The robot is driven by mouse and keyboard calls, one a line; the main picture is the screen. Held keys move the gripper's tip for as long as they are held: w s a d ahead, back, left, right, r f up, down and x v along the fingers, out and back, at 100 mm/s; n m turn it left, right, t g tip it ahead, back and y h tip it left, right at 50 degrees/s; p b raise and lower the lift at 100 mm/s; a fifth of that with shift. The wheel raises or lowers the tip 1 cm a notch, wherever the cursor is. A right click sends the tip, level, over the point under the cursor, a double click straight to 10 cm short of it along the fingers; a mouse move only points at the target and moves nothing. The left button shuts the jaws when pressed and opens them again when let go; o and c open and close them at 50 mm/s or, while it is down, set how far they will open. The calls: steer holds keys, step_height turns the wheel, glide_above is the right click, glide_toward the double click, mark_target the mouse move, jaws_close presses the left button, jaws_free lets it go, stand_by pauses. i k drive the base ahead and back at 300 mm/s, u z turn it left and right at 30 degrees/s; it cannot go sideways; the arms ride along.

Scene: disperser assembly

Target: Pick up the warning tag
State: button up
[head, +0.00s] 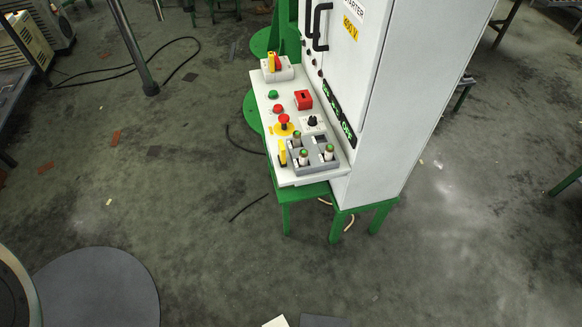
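A small upright yellow piece (282,153), which looks like the warning tag, stands at the near left corner of a white control panel (263,98). It is beside a grey holder (316,167); its print is too small to read, and I cannot tell how it is held. My gripper is not in view.
The grey holder carries several green-topped cylinders (329,152). Behind are a red mushroom button (284,119), a red block (303,99) and a red-yellow switch (272,63). A tall white cabinet (405,100) rises on the right. Open floor (180,200) lies left; cables (245,208) lie nearby.

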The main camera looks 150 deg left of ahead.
mark_target(281, 156)
steer(key=z, duration=0.45)
steer(key=i, duration=0.25)
steer(key=u, duration=5.65)
steer(key=i, duration=0.1)
steer(key=u, duration=1.4)
